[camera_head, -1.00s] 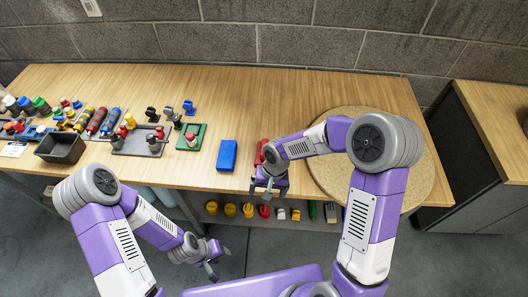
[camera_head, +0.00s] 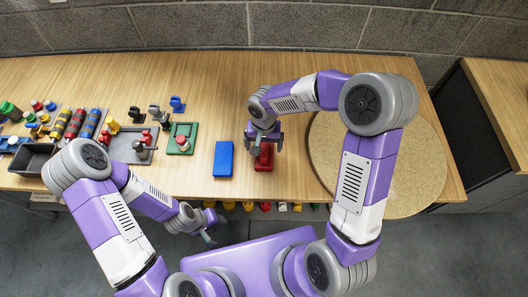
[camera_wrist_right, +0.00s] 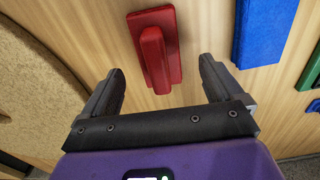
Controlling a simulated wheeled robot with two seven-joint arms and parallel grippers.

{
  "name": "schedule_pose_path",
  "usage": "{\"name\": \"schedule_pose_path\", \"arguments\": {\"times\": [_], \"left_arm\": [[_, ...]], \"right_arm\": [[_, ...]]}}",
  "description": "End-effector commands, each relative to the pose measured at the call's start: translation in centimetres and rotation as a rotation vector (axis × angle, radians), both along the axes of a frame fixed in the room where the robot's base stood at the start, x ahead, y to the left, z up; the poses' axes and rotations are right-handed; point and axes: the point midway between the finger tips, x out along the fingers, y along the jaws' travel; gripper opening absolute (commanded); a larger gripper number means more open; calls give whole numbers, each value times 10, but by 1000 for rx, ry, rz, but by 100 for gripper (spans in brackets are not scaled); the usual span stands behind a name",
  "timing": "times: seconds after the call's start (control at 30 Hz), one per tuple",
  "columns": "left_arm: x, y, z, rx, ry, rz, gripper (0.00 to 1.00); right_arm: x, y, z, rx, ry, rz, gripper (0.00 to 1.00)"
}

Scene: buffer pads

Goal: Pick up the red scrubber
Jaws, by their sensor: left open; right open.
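The red scrubber (camera_head: 264,160) lies on the wooden table, right of the blue block (camera_head: 224,158). In the right wrist view the red scrubber (camera_wrist_right: 158,50) shows a flat base with a raised grip, ahead of and between the open fingers. My right gripper (camera_head: 265,143) is open and over the scrubber's far part, which it partly hides; the fingers do not touch it in the wrist view. It also shows in the right wrist view (camera_wrist_right: 160,88). My left gripper (camera_head: 208,232) is open and empty, in front of the table edge.
A round cork-like board (camera_head: 415,170) lies to the right of the scrubber. The blue block (camera_wrist_right: 263,32) and a green tray (camera_head: 183,138) lie to the left. Further left are a grey tray, a dark bin (camera_head: 32,160) and several bottles. A lower shelf holds several small items.

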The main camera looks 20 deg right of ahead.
Motion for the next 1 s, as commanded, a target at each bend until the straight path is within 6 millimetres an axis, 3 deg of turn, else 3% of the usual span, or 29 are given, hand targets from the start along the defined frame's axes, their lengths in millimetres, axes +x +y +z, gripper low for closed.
{"name": "schedule_pose_path", "arguments": {"times": [0.2,0.53,0.93,1.0], "left_arm": [[0,0,-12,0,-1,0,43],[0,0,-13,0,-1,0,43],[0,0,-13,0,-1,0,43],[0,0,-13,0,-1,0,43]], "right_arm": [[-5,-2,-35,1,3,1,94],[-4,-2,-42,0,1,1,94],[-4,-2,-41,0,1,1,34],[-4,-2,-41,1,1,1,31]]}}
